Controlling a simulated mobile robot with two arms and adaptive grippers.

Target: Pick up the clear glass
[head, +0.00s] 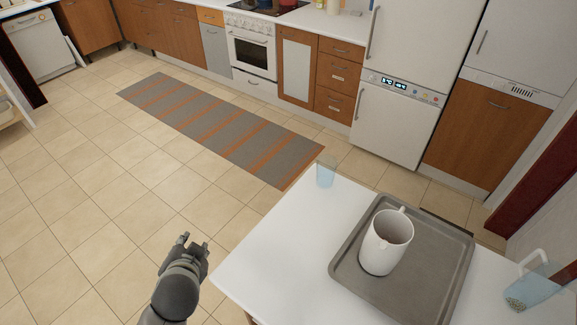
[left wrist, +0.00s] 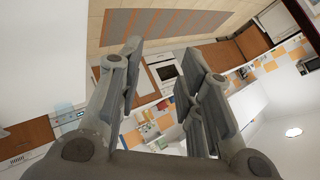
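The clear glass (head: 326,171) is a small, pale-blue see-through tumbler. It stands upright near the far left corner of the white table (head: 290,235). My left gripper (head: 196,240) is beyond the table's left edge, over the floor, to the left of the glass and nearer to me. In the left wrist view the fingers of my left gripper (left wrist: 162,55) are spread, with nothing between them. My right gripper is not in view.
A grey tray (head: 345,272) with a white mug (head: 387,243) on it takes up the middle of the table. A clear jug (head: 535,283) with a white handle stands at the right. The table's left part is bare. A striped rug (head: 220,128) lies on the floor beyond.

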